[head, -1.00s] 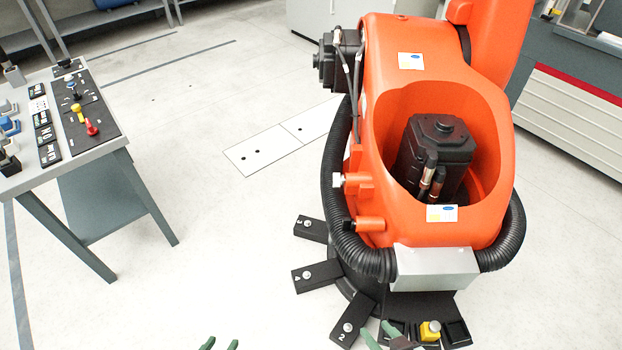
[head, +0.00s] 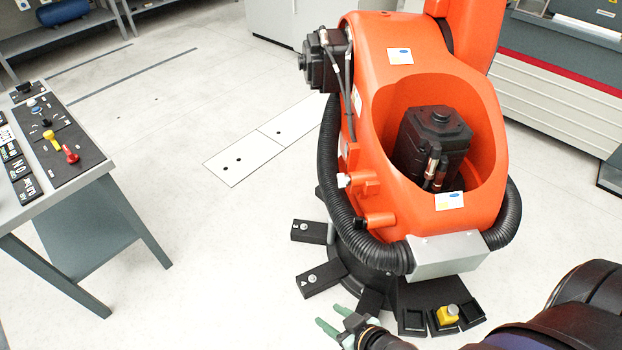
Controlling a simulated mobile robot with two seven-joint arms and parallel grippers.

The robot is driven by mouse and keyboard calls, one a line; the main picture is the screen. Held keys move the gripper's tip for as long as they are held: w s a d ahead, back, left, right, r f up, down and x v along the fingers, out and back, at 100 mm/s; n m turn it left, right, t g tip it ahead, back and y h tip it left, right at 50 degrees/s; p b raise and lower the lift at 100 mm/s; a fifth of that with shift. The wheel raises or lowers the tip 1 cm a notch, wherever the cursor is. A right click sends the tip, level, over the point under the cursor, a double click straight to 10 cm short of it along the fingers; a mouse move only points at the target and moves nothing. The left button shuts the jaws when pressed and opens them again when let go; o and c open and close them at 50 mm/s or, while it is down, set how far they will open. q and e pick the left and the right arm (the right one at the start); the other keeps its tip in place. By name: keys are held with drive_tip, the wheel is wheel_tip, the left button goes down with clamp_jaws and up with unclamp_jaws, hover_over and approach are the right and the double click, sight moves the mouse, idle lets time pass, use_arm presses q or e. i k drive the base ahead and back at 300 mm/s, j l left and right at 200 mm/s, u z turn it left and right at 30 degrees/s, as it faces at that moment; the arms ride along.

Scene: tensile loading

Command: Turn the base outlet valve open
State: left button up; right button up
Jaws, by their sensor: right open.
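A yellow block with a grey round top (head: 447,314) sits in the middle of a row of black sockets at the foot of the orange robot. It looks like the base outlet valve, but its markings are too small to read. My right gripper (head: 333,318) has green fingertips. It is open and empty, left of the yellow block and apart from it in the picture, by the black foot plates. My right arm comes in from the lower right, in front of the floor near the base. My left gripper is not in view.
The large orange robot (head: 395,75) stands on a black base with foot plates (head: 322,279) jutting out. A black corrugated hose (head: 335,190) loops around it. A control table (head: 75,195) with red and yellow levers stands at left. The floor between is clear.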

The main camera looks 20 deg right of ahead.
sight(343, 180)
drive_tip(key=i+j+u, duration=0.35)
drive_tip(key=i+j, duration=0.35)
drive_tip(key=i+z, duration=0.35)
drive_tip(key=i+j+z, duration=0.1)
drive_tip(key=i+z, duration=0.2)
drive_tip(key=i+j+z, duration=0.2)
drive_tip(key=z, duration=0.15)
drive_tip(key=i+z, duration=0.25)
drive_tip(key=z, duration=0.2)
drive_tip(key=i+j+z, duration=0.1)
drive_tip(key=i+z, duration=0.15)
drive_tip(key=z, duration=0.25)
drive_tip(key=i+j+z, duration=0.15)
drive_tip(key=z, duration=0.3)
drive_tip(key=i+j+z, duration=0.2)
drive_tip(key=z, duration=0.3)
drive_tip(key=i+j+z, duration=0.15)
drive_tip(key=j+z, duration=0.3)
